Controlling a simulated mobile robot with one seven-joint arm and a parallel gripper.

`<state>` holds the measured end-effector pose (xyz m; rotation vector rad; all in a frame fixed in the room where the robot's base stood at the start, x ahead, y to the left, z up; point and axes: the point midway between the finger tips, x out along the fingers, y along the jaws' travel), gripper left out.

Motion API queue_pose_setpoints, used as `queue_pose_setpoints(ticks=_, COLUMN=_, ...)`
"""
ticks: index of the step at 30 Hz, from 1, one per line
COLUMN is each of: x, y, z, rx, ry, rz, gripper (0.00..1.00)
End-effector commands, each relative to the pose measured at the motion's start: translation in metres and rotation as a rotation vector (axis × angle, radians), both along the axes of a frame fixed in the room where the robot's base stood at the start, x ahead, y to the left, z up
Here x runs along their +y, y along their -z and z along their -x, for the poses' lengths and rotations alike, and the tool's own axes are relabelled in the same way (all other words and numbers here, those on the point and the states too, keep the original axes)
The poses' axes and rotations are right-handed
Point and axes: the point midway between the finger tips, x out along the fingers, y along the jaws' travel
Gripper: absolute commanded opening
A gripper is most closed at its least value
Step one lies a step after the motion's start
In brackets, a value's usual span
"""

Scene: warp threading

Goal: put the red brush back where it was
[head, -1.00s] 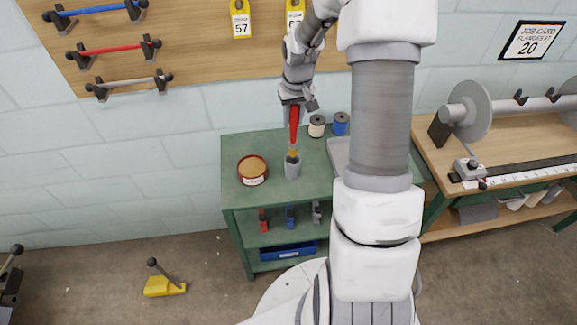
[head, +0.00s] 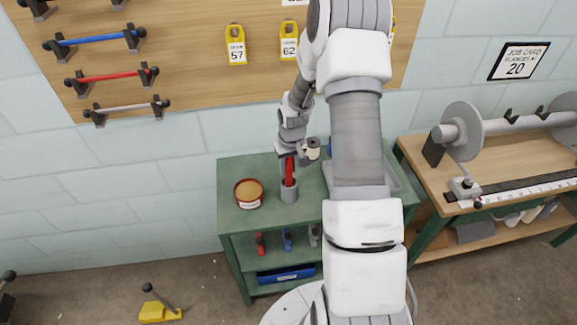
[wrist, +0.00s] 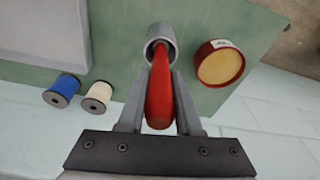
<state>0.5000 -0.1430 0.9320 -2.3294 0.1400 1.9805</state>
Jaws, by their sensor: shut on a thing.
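The red brush (head: 289,171) stands upright with its lower end inside the grey cup (head: 289,193) on the green cart. My gripper (head: 287,158) is above the cup, shut on the brush's red handle. In the wrist view the red brush (wrist: 159,92) lies between the two fingers of my gripper (wrist: 159,95), and its far end goes into the mouth of the grey cup (wrist: 161,40). The bristles are hidden inside the cup.
A red tin (head: 248,193) with a tan top stands left of the cup. A white spool (wrist: 97,97) and a blue spool (wrist: 62,91) stand nearby. A grey tray (head: 385,181) is at the cart's right. The wall board (head: 190,80) rises behind.

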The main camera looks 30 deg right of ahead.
Motion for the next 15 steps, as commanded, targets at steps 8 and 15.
queue_pose_setpoints(ticks=8, x=0.0, y=0.0023, z=0.0, rx=0.0, ry=0.0, rz=0.0, gripper=0.53)
queue_pose_setpoints(ticks=15, x=-0.0001, y=0.0021, z=0.0001, rx=0.0, ry=0.0, rz=0.0, gripper=0.63)
